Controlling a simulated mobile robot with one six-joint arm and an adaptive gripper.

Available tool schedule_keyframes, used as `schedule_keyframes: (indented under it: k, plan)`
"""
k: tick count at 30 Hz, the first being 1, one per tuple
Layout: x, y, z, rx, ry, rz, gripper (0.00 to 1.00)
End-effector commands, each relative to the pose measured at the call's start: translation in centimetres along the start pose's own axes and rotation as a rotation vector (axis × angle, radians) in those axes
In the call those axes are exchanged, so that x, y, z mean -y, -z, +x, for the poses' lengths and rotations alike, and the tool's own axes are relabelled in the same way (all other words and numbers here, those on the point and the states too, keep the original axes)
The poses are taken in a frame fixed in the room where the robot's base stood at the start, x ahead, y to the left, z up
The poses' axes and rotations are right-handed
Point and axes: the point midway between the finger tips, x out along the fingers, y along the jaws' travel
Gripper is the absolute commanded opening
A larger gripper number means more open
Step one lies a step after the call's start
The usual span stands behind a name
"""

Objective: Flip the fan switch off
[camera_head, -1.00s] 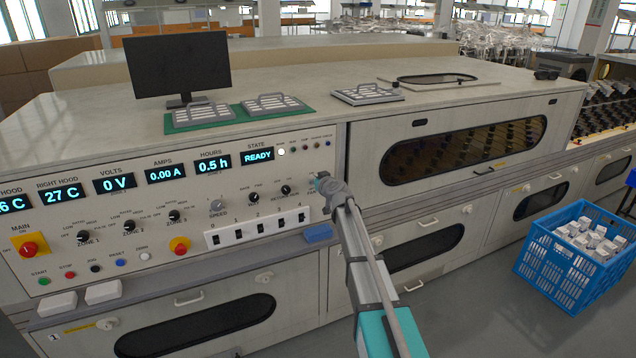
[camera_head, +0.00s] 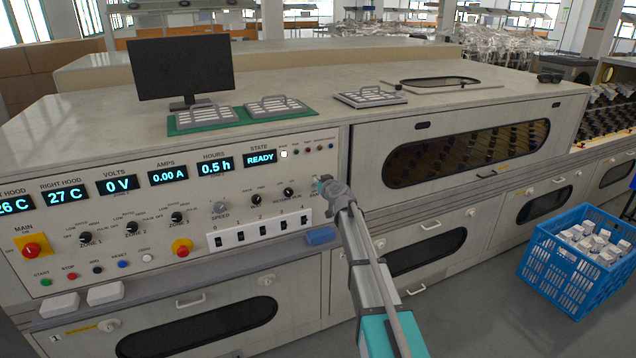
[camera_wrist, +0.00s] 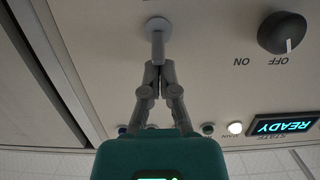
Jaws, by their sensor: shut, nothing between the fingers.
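The fan switch (camera_wrist: 157,24) is a round grey collar with a short lever, at the top centre of the wrist view, which shows the panel upside down. Its lever runs from the collar toward my fingertips and appears to meet them; a small gap cannot be ruled out. Its exact tilt is unclear. My gripper (camera_wrist: 159,68) is shut, with its fingertips together and empty. In the head view my gripper (camera_head: 322,183) is at the right end of the control panel (camera_head: 130,200), and it largely hides the fan switch there.
A black knob (camera_wrist: 283,32) beside the switch points toward OFF. The state display (camera_wrist: 285,124) reads READY, with small lamps near it. A blue crate (camera_head: 548,262) stands on the floor at right.

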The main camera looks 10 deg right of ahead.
Motion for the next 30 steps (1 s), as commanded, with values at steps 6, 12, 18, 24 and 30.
schedule_keyframes:
  k: [6, 12, 18, 24, 30]
  plan:
    - [0.0, -0.2, -0.1, 0.000, 0.000, 0.000, 0.00]
    - [0.0, -0.3, -0.2, 0.000, 0.000, 0.000, 0.00]
    - [0.0, -0.5, -0.3, 0.000, 0.000, 0.000, 0.00]
    - [0.0, -1.0, -0.5, 0.000, 0.000, 0.000, 0.00]
    - [0.0, -1.9, -0.7, 0.000, 0.000, 0.000, 0.00]
